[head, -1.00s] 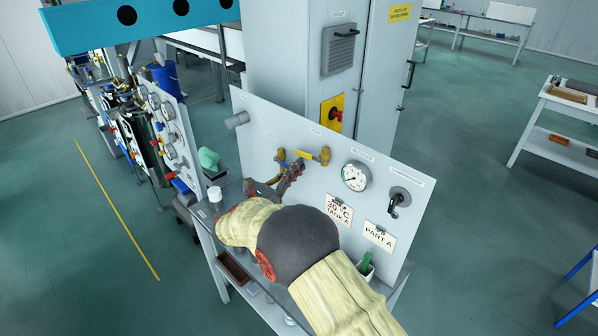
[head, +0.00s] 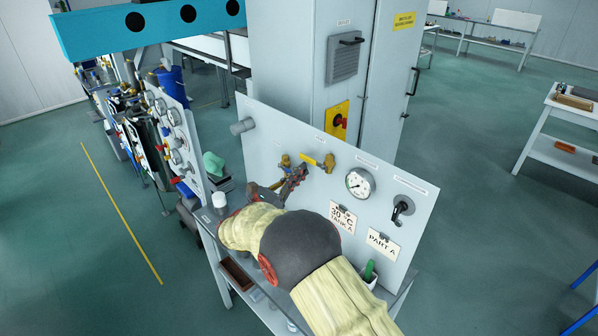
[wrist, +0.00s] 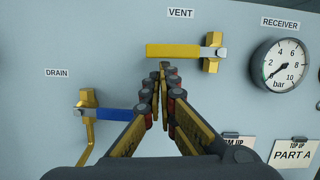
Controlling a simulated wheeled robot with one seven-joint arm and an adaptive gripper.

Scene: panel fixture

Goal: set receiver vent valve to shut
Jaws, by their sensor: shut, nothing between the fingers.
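The vent valve is on the grey panel, under the VENT label (wrist: 180,13). Its brass body (wrist: 213,52) stands upright, and its yellow lever (wrist: 172,50) points level to the left, across the body. In the head view the yellow lever (head: 309,159) and brass body (head: 329,163) show just beyond my gripper (head: 302,170). In the wrist view my gripper (wrist: 164,70) is shut and empty, its fingertips just below the middle of the lever. I cannot tell whether they touch it.
The drain valve (wrist: 88,98), with a blue lever, is at lower left. The receiver gauge (wrist: 281,65) is to the right, with hanging cards (wrist: 292,153) below. A black rotary handle (head: 403,207) is farther right.

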